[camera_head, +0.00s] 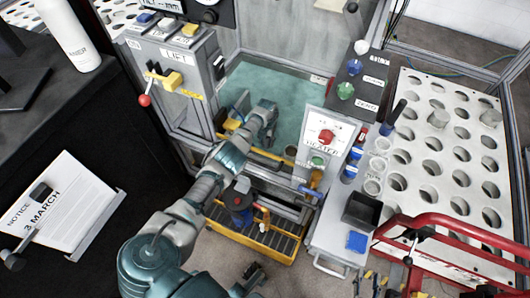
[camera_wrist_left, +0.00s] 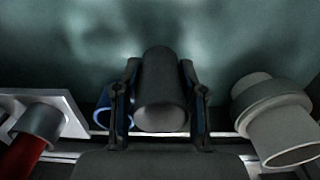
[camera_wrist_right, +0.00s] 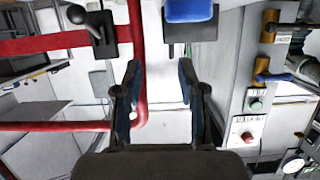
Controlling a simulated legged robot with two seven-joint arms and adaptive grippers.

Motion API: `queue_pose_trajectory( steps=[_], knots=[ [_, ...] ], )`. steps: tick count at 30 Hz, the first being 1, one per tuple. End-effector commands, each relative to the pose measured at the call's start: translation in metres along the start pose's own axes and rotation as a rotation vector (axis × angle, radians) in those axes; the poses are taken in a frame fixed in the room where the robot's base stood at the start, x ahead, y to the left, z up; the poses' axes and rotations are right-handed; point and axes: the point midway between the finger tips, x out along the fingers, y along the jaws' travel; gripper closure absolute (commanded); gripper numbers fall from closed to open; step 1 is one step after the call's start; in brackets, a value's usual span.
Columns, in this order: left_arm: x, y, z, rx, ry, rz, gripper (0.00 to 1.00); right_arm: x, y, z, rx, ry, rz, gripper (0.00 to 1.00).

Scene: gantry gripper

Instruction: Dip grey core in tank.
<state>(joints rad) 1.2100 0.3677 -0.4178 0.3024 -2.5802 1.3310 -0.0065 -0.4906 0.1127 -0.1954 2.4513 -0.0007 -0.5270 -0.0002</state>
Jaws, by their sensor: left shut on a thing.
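The tank (camera_head: 290,85) holds greenish water at the back centre. My left arm reaches over its front edge in the head view. In the left wrist view my left gripper (camera_wrist_left: 160,72) is shut on the grey core (camera_wrist_left: 161,103), a dark grey cylinder between its fingers. The water lies behind the core; I cannot tell whether the core touches it. In the head view the core cannot be made out. My right gripper (camera_wrist_right: 159,82) is open and empty, over the area near the cart and heater panel.
The lift panel (camera_head: 175,75) stands left of the tank and the heater panel (camera_head: 325,140) right of it. A perforated white table (camera_head: 415,150) and a red-framed cart (camera_head: 440,225) are at right. A black bin (camera_head: 362,210) and a blue block (camera_head: 357,241) sit at front right.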

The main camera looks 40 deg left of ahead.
Motion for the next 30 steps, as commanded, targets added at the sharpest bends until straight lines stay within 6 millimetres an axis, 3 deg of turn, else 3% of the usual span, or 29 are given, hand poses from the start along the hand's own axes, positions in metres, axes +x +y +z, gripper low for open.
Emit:
queue_pose_trajectory(
  steps=[14,30],
  knots=[
    [-0.034,0.001,0.001,-0.001,-0.003,0.001,0.9,-0.023,0.009,0.044,-0.006,-0.311,0.022,0.6],
    [-0.064,0.0,0.001,0.0,-0.003,0.0,0.9,-0.065,0.017,0.085,-0.004,-0.626,0.044,0.6]
  ],
)
